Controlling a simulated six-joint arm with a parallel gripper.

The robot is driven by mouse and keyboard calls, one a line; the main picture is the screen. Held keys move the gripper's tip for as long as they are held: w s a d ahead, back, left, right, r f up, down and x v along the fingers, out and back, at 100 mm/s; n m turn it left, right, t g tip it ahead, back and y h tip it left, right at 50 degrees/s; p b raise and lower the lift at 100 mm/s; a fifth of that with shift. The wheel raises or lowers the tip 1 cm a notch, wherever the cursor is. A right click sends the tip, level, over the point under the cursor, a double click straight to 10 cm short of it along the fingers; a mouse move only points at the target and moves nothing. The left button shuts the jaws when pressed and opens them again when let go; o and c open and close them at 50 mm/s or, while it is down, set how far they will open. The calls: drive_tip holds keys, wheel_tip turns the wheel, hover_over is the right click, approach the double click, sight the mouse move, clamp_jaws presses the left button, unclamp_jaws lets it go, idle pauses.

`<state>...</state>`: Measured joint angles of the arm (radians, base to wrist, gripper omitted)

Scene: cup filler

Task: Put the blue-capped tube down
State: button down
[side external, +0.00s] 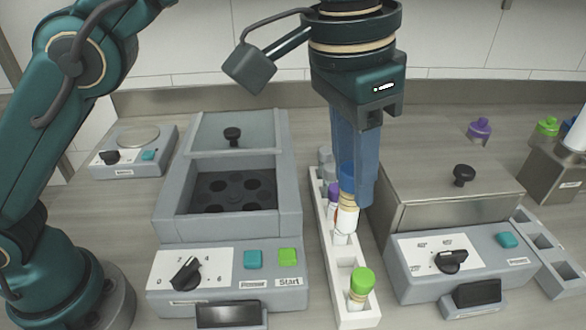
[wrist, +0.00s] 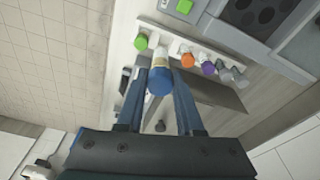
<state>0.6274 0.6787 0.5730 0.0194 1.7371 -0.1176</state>
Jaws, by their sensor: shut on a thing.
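My gripper (side external: 352,190) is shut on the blue-capped tube (side external: 347,174), holding it upright above the white rack (side external: 343,270). In the wrist view the blue cap (wrist: 160,82) sits between my two fingers (wrist: 160,88). The tube's lower end overlaps the rack's middle in the side view; I cannot tell whether it touches the rack. In the rack stand a green-capped tube (side external: 361,285) at the near end, a purple-capped tube (side external: 333,193) and grey-capped tubes (side external: 325,157) farther back. An orange-capped tube (wrist: 188,60) shows in the wrist view.
A grey heater block with dark wells (side external: 232,190) and a Start button stands left of the rack. A steel-lidded machine (side external: 455,195) stands close on the right. Another rack (side external: 545,250) is at far right. Purple (side external: 479,129) and green (side external: 547,127) capped items stand behind.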

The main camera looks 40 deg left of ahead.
drive_tip(key=shift+m, duration=0.4)
drive_tip(key=shift+w+d+f, duration=0.1)
drive_tip(key=shift+w+f, duration=0.4)
drive_tip(key=shift+f, duration=1.85)
drive_tip(key=shift+w+f, duration=0.55)
drive_tip(key=shift+f, duration=1.85)
drive_tip(key=shift+w+d+f, duration=0.1)
drive_tip(key=shift+w+f, duration=0.4)
drive_tip(key=shift+f, duration=1.85)
drive_tip(key=shift+f, duration=0.15)
drive_tip(key=c, duration=0.5)
unclamp_jaws()
drive_tip(key=shift+c, duration=0.2)
